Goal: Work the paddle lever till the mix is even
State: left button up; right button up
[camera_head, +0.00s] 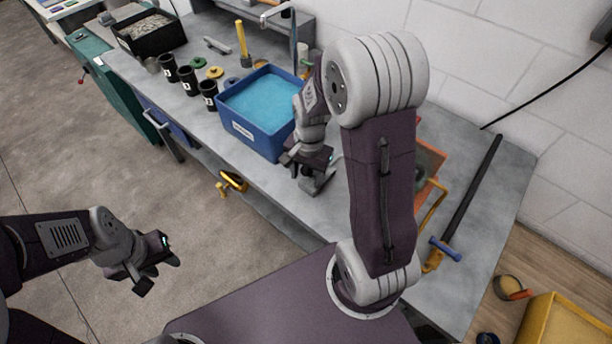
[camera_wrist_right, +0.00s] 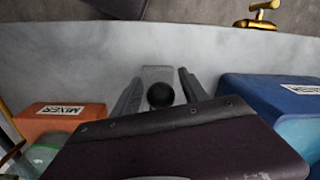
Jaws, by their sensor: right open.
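The orange mixer box (camera_head: 432,158) stands on the bench, mostly hidden behind my right arm in the head view. Its label reads MIXER in the right wrist view (camera_wrist_right: 62,110). A black ball knob (camera_wrist_right: 160,95) shows in front of a grey metal piece (camera_wrist_right: 158,74), which also shows on the bench in the head view (camera_head: 320,184). My right gripper (camera_wrist_right: 160,88) is open, with one finger on each side of the knob; I cannot tell whether they touch it. My left gripper (camera_head: 160,272) is open and empty over the floor, left of the bench.
A blue tub (camera_head: 250,140) of blue liquid stands left of my right gripper. Black cups (camera_head: 188,80), a yellow-handled tool (camera_head: 243,45) and a tap (camera_head: 292,40) are further back. A yellow fitting (camera_head: 232,182) juts from the bench front. A long black bar (camera_head: 472,190) lies right.

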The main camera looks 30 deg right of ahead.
jog(key=shift+f, duration=0.2)
grip_shut()
jog(key=shift+w, duration=0.1)
dwell(1.2)
